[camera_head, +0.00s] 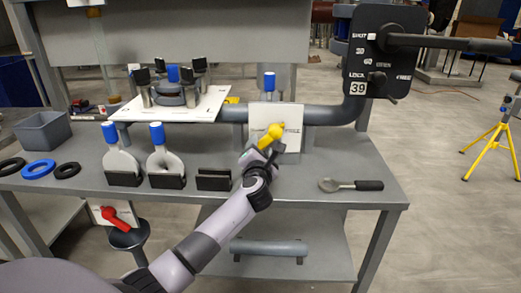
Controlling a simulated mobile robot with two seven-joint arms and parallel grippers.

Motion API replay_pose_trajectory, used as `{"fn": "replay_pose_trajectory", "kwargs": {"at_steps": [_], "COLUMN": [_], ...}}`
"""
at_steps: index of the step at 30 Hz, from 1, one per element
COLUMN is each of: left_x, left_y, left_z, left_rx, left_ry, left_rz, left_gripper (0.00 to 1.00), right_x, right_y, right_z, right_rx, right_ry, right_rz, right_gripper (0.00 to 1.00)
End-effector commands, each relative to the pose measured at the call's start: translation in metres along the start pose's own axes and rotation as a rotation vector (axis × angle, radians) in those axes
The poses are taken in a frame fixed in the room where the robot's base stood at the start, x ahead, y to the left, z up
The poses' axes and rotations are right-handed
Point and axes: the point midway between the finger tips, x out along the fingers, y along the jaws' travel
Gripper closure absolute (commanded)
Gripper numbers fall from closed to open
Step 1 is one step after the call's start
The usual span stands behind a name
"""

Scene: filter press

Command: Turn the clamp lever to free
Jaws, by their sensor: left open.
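A yellow lever (271,135) sits on an upright white plate (289,113) at the back of the bench. Its yellow end points to the upper right, and small lettering on the plate beside it is too small to read surely. My left gripper (262,151) is open at the lower end of the yellow lever, in front of the plate. The jaws hide part of the lever; I cannot tell whether they touch it. A black panel (384,20) at the upper right has a long grey-and-black handle (430,42) and a small black knob lever (377,78) between lettering like LOCK and FREE. My right gripper is not in view.
The grey bench (330,160) carries blue-capped grey pieces (122,160), a black block (214,179), a spoon-like tool (350,185), rings (39,169) and a grey bin (42,131). A pipe (325,114) runs behind. A red lever (116,216) is below the bench's front edge.

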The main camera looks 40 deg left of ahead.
Motion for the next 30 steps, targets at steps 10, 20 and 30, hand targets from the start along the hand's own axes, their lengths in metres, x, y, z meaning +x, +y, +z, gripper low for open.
{"fn": "replay_pose_trajectory", "kwargs": {"at_steps": [10,20,30], "left_x": [0.000,0.000,-0.001], "left_y": [0.000,-0.003,-0.017], "left_z": [0.000,0.000,0.000], "left_rx": [0.001,-0.035,-0.258], "left_ry": [0.000,0.000,0.002], "left_rz": [0.000,0.000,-0.002], "left_gripper": [1.00,1.00,1.00], "right_x": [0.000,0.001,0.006], "right_y": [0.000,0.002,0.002], "right_z": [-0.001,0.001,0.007], "right_rx": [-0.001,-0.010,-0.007], "right_ry": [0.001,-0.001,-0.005], "right_rz": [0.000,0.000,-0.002], "right_gripper": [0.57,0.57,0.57]}}
